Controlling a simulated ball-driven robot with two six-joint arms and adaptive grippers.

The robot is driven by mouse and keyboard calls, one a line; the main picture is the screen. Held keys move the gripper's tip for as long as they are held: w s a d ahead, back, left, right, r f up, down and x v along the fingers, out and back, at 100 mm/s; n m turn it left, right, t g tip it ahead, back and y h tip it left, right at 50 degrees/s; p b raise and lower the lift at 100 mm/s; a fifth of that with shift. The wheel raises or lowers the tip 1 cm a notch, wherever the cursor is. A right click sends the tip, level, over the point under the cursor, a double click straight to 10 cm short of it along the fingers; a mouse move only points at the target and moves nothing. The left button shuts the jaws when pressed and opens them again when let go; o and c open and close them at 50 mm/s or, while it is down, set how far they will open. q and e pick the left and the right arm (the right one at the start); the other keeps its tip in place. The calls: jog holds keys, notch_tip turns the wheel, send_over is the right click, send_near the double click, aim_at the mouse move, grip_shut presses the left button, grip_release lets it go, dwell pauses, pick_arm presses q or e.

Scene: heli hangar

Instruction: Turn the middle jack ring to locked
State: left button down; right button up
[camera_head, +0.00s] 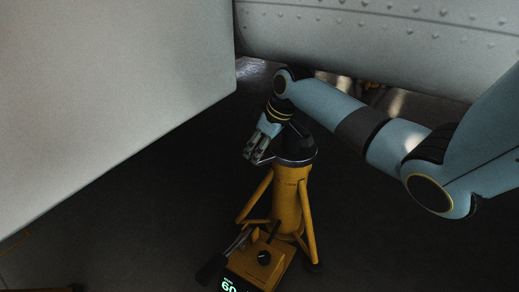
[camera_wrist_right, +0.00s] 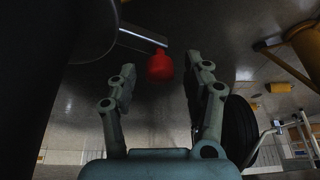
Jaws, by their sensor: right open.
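The yellow jack (camera_head: 290,200) stands on its tripod legs at the middle of the head view, with a dark ring (camera_head: 299,152) around its top. In the right wrist view a metal bar (camera_wrist_right: 140,41) reaches from a dark round part at the upper left and ends in a red knob (camera_wrist_right: 160,66). My right gripper (camera_head: 256,158) is open beside the left side of the jack top. In the wrist view the red knob shows between and just beyond its fingertips, with no clear contact. The knob is hidden in the head view. My left gripper is not in view.
A riveted grey hull (camera_head: 400,35) hangs above, and a large pale panel (camera_head: 110,100) fills the left. A yellow box (camera_head: 262,263) with a lit display and a black-gripped lever stands at the jack's foot. The wrist view shows a black wheel (camera_wrist_right: 239,125) and another yellow stand (camera_wrist_right: 307,45).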

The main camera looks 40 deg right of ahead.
grip_shut()
